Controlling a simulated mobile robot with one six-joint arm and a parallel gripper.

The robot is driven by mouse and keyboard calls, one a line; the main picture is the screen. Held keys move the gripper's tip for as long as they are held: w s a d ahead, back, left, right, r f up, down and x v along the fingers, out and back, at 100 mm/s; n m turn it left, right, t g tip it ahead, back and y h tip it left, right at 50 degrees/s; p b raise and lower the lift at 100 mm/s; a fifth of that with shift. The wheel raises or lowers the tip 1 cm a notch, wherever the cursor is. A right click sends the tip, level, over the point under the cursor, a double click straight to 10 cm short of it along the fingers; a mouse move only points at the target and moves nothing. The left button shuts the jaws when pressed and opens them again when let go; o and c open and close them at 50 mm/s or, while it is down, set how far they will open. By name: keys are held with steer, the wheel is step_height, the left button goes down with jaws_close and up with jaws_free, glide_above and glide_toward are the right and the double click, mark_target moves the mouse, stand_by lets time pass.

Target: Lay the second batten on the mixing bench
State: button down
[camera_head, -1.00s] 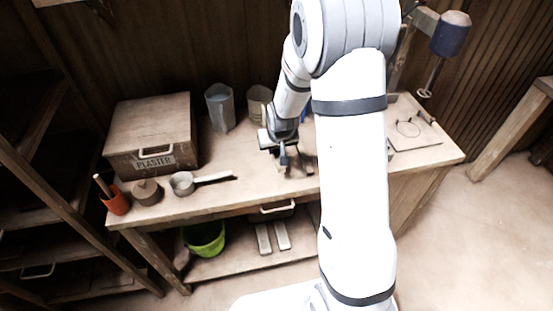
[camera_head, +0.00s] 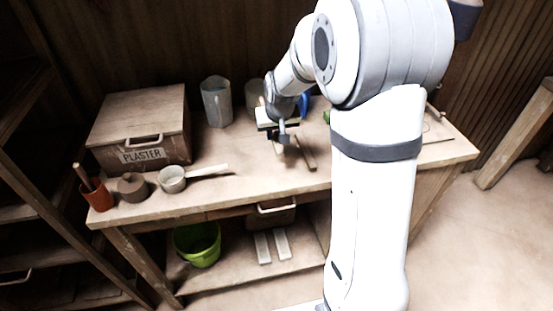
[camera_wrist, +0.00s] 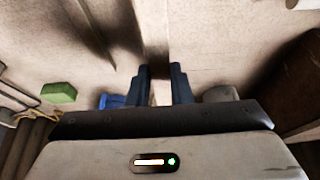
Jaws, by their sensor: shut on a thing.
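My gripper (camera_head: 283,140) is low over the middle of the mixing bench (camera_head: 240,185). It is shut on a narrow wooden batten (camera_wrist: 154,35), which runs between the two fingers in the wrist view. In the head view a short end of this held batten (camera_head: 277,147) shows under the fingers. Another batten (camera_head: 306,152) lies on the bench just right of the gripper, roughly alongside the held one, with a gap between them. I cannot tell whether the held batten touches the bench top.
The plaster box (camera_head: 140,130), a grey jug (camera_head: 217,102), an orange pot (camera_head: 98,195), a round block (camera_head: 132,187) and a long-handled pan (camera_head: 172,179) stand left of the gripper. A green block (camera_wrist: 59,92) and a blue thing (camera_wrist: 111,101) are close by. The bench front is clear.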

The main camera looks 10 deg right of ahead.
mark_target(278, 146)
step_height(278, 146, down, 8)
steer(key=shift+r, duration=0.1)
stand_by(0.4)
steer(key=c, duration=1.3)
jaws_free()
steer(key=v, duration=1)
steer(key=shift+r, duration=0.4)
steer(key=shift+s+r, duration=0.4)
steer(key=shift+r, duration=0.2)
steer(key=s+r+g, duration=0.1)
steer(key=s+r, duration=0.1)
steer(key=s, duration=0.9)
steer(key=s+r+g, duration=0.1)
steer(key=s+r, duration=0.1)
steer(key=s, duration=1)
steer(key=shift+s+d, duration=0.25)
steer(key=shift+s, duration=0.1)
